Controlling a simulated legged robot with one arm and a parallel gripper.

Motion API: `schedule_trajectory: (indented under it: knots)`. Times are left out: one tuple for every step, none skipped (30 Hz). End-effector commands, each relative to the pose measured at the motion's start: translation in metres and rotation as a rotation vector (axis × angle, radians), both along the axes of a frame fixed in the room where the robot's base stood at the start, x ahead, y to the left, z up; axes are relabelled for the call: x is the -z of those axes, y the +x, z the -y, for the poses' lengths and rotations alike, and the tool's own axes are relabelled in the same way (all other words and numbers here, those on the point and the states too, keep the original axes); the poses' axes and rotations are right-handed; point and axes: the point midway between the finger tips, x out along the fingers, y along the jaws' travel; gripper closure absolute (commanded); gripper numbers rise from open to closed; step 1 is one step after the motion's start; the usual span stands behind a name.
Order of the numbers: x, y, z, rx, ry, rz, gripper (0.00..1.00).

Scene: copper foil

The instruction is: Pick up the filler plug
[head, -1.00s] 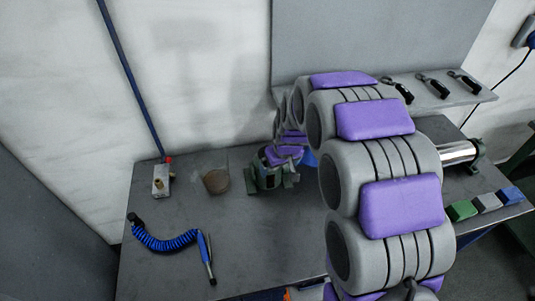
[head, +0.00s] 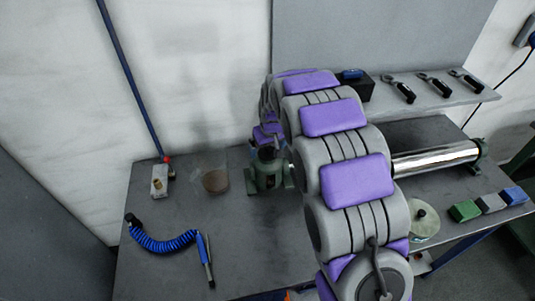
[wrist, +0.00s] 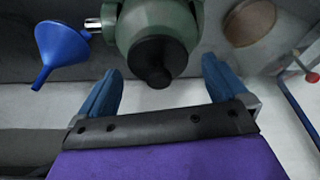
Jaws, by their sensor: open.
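The filler plug (wrist: 158,60) appears to be the black, rounded, knob-like piece on the green housing (wrist: 160,22) in the wrist view. My gripper (wrist: 162,66) is open, with one blue finger on each side of the plug and clear gaps between. I cannot tell how far the fingertips are above or short of it. In the head view the green housing (head: 268,178) stands on the bench, and my gripper (head: 267,134) is just above it, partly hidden by my arm.
A blue funnel (wrist: 60,50) is left of the housing in the wrist view. A brown disc (head: 215,181) and a brass-fitted block (head: 160,180) stand left on the bench (head: 160,275). A blue coiled hose (head: 165,243) lies in front. A metal roller (head: 435,158) is at right.

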Motion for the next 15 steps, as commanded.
schedule_trajectory:
  knots:
    - [0.0061,0.0,0.0002,0.001,-0.001,-0.002,0.0]
    - [0.0065,0.0002,0.0001,0.001,-0.001,-0.002,0.0]
    - [0.0064,0.0002,0.0002,0.001,-0.001,-0.002,0.0]
    - [0.0059,0.0002,0.0001,0.001,0.0,-0.001,0.0]
    - [0.0055,0.0001,0.0002,0.001,0.0,-0.001,0.0]
    - [0.0052,0.0001,0.0002,0.001,0.0,-0.001,0.0]
    - [0.0051,0.0,0.0002,0.001,0.001,-0.001,0.0]
    - [0.0051,0.0,0.0002,0.001,0.001,-0.001,0.01]
    - [0.0051,0.0,0.0002,0.001,0.001,-0.001,0.05]
    - [0.0052,0.0001,0.0002,0.001,0.001,-0.001,0.08]
    - [0.0053,0.0001,0.0002,0.001,0.001,-0.001,0.11]
    - [0.0052,0.0002,0.0002,0.001,0.001,-0.001,0.14]
    - [0.0052,0.0002,0.0002,0.001,0.001,-0.001,0.17]
    - [0.0053,0.0001,0.0002,0.001,0.001,-0.001,0.2]
    - [0.0052,0.0001,0.0002,0.001,0.001,-0.001,0.24]
